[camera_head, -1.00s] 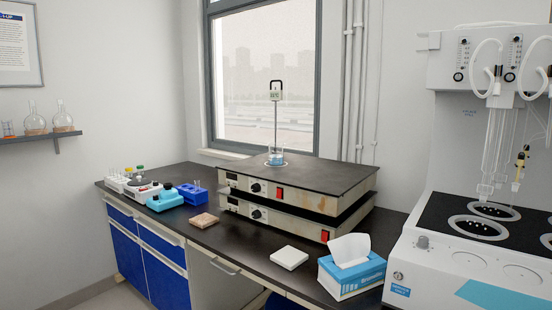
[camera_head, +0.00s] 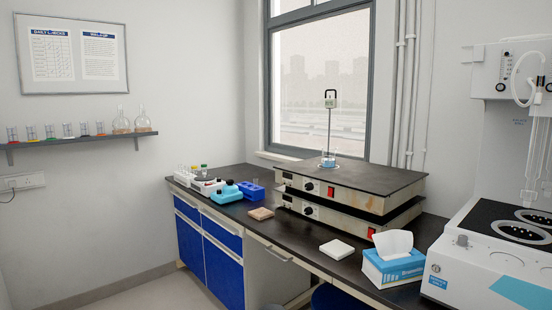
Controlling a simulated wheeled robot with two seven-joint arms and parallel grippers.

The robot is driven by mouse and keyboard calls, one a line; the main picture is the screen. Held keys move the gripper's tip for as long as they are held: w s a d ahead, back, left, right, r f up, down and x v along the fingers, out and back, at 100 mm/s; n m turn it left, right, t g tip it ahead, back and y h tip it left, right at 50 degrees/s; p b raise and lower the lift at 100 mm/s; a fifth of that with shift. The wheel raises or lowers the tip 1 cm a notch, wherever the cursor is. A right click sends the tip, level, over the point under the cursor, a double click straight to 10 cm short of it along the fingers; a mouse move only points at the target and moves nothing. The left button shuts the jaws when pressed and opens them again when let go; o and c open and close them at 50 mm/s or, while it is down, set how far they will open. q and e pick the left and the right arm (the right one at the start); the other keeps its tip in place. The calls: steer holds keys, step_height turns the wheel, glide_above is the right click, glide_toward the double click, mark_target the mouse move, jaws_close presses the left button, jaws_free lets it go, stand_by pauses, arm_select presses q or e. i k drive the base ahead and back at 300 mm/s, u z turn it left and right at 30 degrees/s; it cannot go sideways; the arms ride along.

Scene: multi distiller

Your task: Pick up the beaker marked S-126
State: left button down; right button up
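Several small beakers stand in a row on the dark wall shelf at the left. The leftmost beaker (camera_head: 13,133) looks red-based, and others have yellow, green, blue and orange colours. Their markings are too small to read, so I cannot tell which is S-126. Another beaker (camera_head: 328,160) with blue liquid stands on the heating plate under a thermometer stand. Neither of my grippers is in view.
The wall shelf (camera_head: 80,142) also holds two round flasks (camera_head: 121,122). The dark bench (camera_head: 290,236) carries stacked hot plates (camera_head: 345,187), a blue rack (camera_head: 252,191), a tissue box (camera_head: 394,262) and a white pad (camera_head: 337,248). A white distiller (camera_head: 490,262) stands right. Floor shows at lower left.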

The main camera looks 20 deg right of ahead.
mark_target(329, 154)
steer(key=u, duration=0.65)
steer(key=i, duration=1.3)
steer(key=z, duration=0.6)
steer(key=i, duration=1)
steer(key=z, duration=0.95)
